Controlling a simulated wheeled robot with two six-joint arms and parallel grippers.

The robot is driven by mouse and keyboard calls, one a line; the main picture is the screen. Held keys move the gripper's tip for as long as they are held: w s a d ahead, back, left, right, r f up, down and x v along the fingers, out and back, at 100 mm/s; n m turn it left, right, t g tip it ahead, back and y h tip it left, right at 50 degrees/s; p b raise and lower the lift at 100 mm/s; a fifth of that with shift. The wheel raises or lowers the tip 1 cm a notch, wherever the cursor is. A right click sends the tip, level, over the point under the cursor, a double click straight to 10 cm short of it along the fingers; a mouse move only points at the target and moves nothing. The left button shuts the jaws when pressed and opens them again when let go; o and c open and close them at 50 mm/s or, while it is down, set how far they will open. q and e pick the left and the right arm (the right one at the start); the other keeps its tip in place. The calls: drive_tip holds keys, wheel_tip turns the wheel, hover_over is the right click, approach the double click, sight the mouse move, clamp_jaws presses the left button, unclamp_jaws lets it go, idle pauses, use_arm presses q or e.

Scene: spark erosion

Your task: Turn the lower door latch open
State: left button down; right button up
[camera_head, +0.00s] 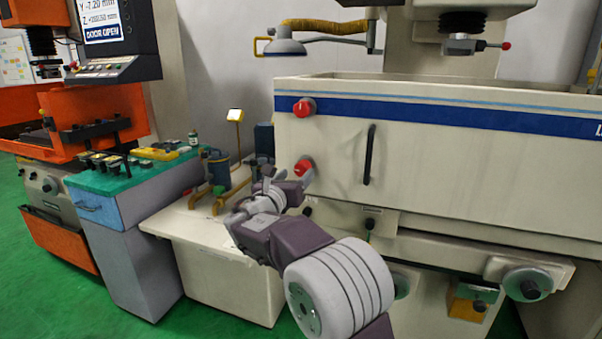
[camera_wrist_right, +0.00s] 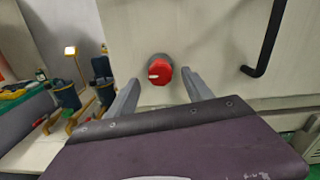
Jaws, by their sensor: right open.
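The lower door latch (camera_head: 303,168) is a red round knob on the left end of the cream machine door (camera_head: 440,170). In the right wrist view the lower latch (camera_wrist_right: 159,70) shows a short white mark on its left side. My right gripper (camera_head: 290,182) is at the lower latch in the head view. In the right wrist view its open fingers (camera_wrist_right: 160,88) stand to the left and right of the knob, with gaps on both sides. The upper latch (camera_head: 304,107), also red, sits above on the blue stripe. My left gripper is not in view.
A dark vertical handle (camera_head: 369,155) is on the door, right of the latch; it shows in the right wrist view (camera_wrist_right: 266,45). Blue pump-like units (camera_head: 218,170) with yellow pipes stand left of the latch on a cream tank (camera_head: 215,250). A tool cabinet (camera_head: 125,210) stands further left.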

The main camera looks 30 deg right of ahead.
sight(301, 171)
drive_tip(key=x, duration=0.5)
drive_tip(key=shift+f, duration=0.1)
clamp_jaws()
drive_tip(key=shift+f+m+b, duration=0.25)
drive_tip(key=shift+m+b, duration=1.25)
drive_tip(key=m+b, duration=0.4)
drive_tip(key=m, duration=0.1)
drive_tip(key=m+b, duration=0.3)
drive_tip(key=m, duration=0.2)
drive_tip(key=m+b, duration=0.1)
drive_tip(key=m, duration=0.1)
drive_tip(key=m+b, duration=0.1)
drive_tip(key=m, duration=0.1)
drive_tip(key=shift+r+m+b, duration=0.2)
drive_tip(key=shift+m+b, duration=0.1)
drive_tip(key=shift+m, duration=0.3)
